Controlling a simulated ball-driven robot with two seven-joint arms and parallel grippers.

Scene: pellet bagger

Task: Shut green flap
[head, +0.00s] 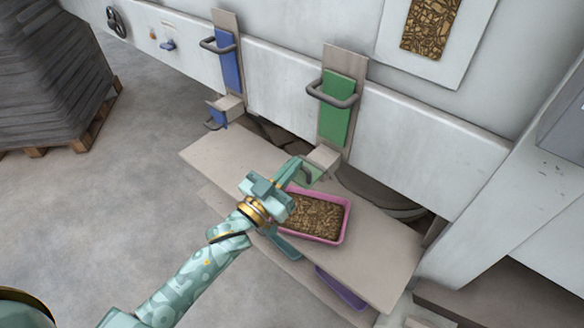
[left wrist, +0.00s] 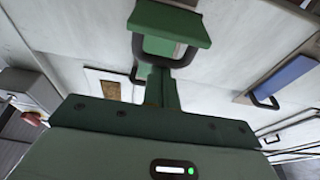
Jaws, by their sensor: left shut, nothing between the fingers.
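A tall green panel (head: 336,108) with a grey loop handle is on an upright plate on the white machine. Below it, at a pale spout (head: 324,157), a small green flap (head: 311,173) with a dark handle is partly hidden by my left gripper (head: 295,168). In the left wrist view, a green piece (left wrist: 170,17) with a dark loop handle is close beyond the fingertips of my left gripper (left wrist: 158,72). The fingers are shut with nothing between them. I cannot tell whether they touch the handle. My right gripper is not in view.
A pink tray (head: 346,221) of brown pellets stands on the pale shelf (head: 385,250) below the spout. A teal tray (head: 285,246) and a purple tray (head: 340,291) show lower down. A blue panel (head: 229,60) is left of the green one.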

